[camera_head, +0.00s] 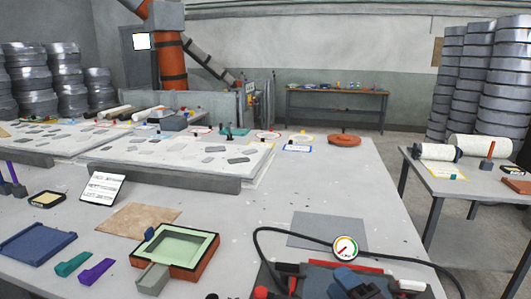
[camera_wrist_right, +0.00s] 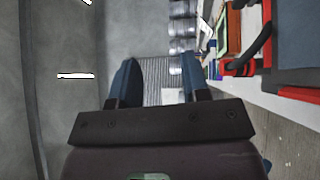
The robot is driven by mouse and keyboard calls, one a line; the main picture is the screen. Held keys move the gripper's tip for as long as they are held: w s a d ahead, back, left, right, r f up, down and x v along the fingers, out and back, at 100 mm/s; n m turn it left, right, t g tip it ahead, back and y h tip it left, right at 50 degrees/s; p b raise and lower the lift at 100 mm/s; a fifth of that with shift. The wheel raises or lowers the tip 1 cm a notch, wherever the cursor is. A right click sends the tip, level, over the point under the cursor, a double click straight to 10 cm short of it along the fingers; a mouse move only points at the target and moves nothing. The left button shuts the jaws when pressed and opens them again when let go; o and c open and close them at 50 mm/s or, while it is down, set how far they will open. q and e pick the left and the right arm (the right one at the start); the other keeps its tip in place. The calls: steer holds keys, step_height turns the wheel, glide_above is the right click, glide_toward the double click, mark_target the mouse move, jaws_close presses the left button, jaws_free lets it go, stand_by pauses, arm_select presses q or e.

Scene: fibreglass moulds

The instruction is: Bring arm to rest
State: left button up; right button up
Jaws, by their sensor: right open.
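My right gripper (camera_head: 357,283) shows at the bottom edge of the head view, right of centre, as dark blue fingers in front of the near edge of the worktable (camera_head: 350,195). In the right wrist view the two blue fingers of this gripper (camera_wrist_right: 160,68) stand well apart. Nothing is held between them, and a grey ribbed surface shows behind the gap. The table's edge with its tools lies to the right in that view. How far the gripper is from the table is hard to tell. My left gripper is in neither view.
A round gauge (camera_head: 345,248) with a black hose lies close to the right gripper. A green-lined orange mould (camera_head: 176,249), a blue tray (camera_head: 36,243) and a brown sheet (camera_head: 138,220) lie further left. A side table (camera_head: 462,187) with rolls stands at the right, across an aisle.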

steer(key=s+d+f+m+g+h, duration=0.1)
steer(key=s+d+f+m+h, duration=0.2)
steer(key=m, duration=0.2)
steer(key=s+d+f+m+g+h, duration=0.2)
steer(key=s+d+f+m+h, duration=0.1)
steer(key=d+m+h, duration=0.1)
steer(key=s+d+f+m+g+h, duration=0.2)
steer(key=s+d+f+m+h, duration=0.1)
steer(key=m, duration=0.3)
steer(key=shift+s+d+f+m+h, duration=0.3)
steer(key=shift+s+f, duration=0.2)
steer(key=shift+f, duration=0.05)
steer(key=s+d+f+m+g+y, duration=0.1)
steer(key=s+f+m+g, duration=0.3)
steer(key=s, duration=0.5)
steer(key=s+d+f+m+g, duration=0.1)
steer(key=s+f+m+g, duration=0.3)
steer(key=s, duration=0.5)
steer(key=w+f+n+t, duration=0.1)
steer(key=w+f+t, duration=0.5)
steer(key=w+f, duration=0.1)
steer(key=shift+f+n+t+y, duration=0.3)
steer(key=shift+f+t, duration=0.1)
steer(key=shift+f, duration=0.3)
steer(key=shift+s+d, duration=0.1)
